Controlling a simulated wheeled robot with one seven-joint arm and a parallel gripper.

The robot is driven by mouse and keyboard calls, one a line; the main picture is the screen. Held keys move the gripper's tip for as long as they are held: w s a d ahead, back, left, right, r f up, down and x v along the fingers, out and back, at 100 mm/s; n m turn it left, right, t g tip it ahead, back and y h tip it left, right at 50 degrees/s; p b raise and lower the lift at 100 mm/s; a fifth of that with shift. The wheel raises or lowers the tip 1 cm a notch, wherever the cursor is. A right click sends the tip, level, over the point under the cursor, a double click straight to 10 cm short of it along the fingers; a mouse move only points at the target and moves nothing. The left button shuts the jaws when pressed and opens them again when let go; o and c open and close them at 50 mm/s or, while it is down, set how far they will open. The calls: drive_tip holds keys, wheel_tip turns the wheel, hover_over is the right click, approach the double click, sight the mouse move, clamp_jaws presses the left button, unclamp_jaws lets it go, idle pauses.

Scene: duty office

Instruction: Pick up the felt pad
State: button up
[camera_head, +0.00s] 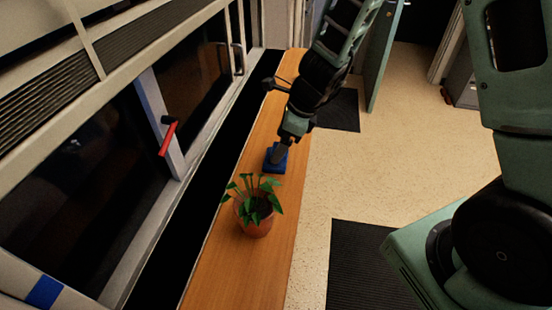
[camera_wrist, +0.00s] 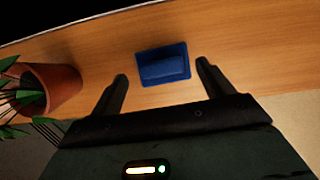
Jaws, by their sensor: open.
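A blue felt pad (camera_head: 269,161) lies on the wooden ledge, partly hidden behind my gripper in the head view. In the wrist view the pad (camera_wrist: 163,65) looks like a blue rectangle with a raised, rounded middle part. My gripper (camera_head: 279,153) is just above the pad in the head view. In the wrist view my gripper (camera_wrist: 161,69) has its two fingers apart and nothing held between them. The pad shows in the gap between the fingertips and slightly beyond them. I cannot tell how high the fingertips are above the ledge.
A potted plant (camera_head: 256,222) in a terracotta pot stands on the wooden ledge (camera_head: 240,275), close to the pad. It shows at left in the wrist view (camera_wrist: 55,86). A window with a red handle (camera_head: 168,139) runs along the left. Speckled floor (camera_head: 420,150) lies right.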

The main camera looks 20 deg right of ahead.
drive_tip(key=x, duration=0.3)
drive_tip(key=shift+w+f+b, duration=0.15)
drive_tip(key=shift+f+b, duration=0.25)
drive_tip(key=c, duration=0.6)
drive_tip(key=shift+r, duration=0.15)
wheel_tip(320, 180, up, 10)
drive_tip(key=p, duration=0.4)
